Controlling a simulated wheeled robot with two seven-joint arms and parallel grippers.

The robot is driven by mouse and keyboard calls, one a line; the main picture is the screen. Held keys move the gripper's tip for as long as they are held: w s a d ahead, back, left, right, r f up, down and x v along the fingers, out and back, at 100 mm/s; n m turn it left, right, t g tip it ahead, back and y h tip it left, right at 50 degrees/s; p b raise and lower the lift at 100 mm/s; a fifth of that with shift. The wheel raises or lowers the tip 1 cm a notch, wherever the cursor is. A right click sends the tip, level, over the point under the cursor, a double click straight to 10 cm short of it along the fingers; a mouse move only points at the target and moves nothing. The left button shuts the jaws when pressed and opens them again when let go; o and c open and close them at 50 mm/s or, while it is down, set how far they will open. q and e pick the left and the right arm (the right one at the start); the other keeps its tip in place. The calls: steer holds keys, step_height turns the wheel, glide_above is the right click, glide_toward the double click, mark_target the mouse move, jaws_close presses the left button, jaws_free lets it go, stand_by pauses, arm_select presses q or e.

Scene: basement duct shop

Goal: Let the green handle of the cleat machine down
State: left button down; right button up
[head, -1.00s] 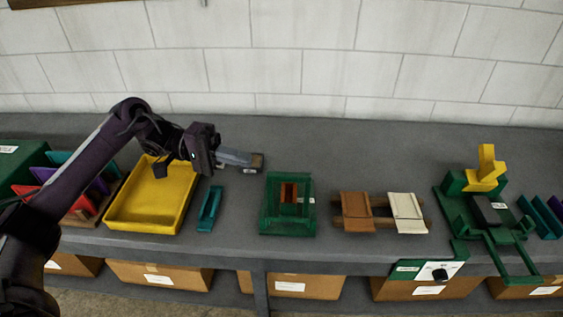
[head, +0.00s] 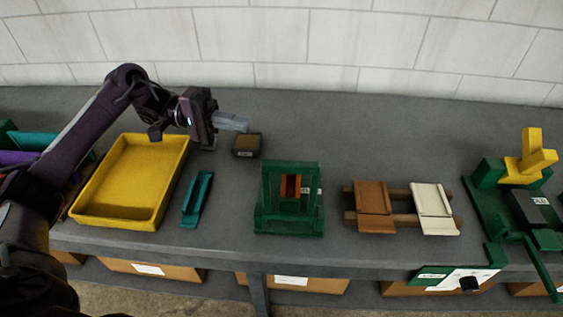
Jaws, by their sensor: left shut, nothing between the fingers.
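The green machine (head: 487,177) stands at the right end of the bench, with a yellow upright piece (head: 531,158) and a dark block (head: 533,208) on it. My left gripper (head: 236,122) is shut and empty, far to the left of the machine. It is just behind a small dark brown block (head: 246,146), and I cannot tell if they touch. My right gripper is not in view.
A yellow tray (head: 84,204), a teal channel (head: 197,198), a green frame (head: 290,222) and a wooden rack with brown (head: 372,197) and white (head: 434,207) plates line the bench. A panel with a black knob (head: 468,284) hangs at the front edge. The bench behind is clear.

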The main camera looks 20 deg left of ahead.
arm_select(q)
steer(key=s+d+f+p, duration=0.2)
steer(key=d+p, duration=0.5)
steer(key=d, duration=0.4)
steer(key=shift+s, duration=0.6)
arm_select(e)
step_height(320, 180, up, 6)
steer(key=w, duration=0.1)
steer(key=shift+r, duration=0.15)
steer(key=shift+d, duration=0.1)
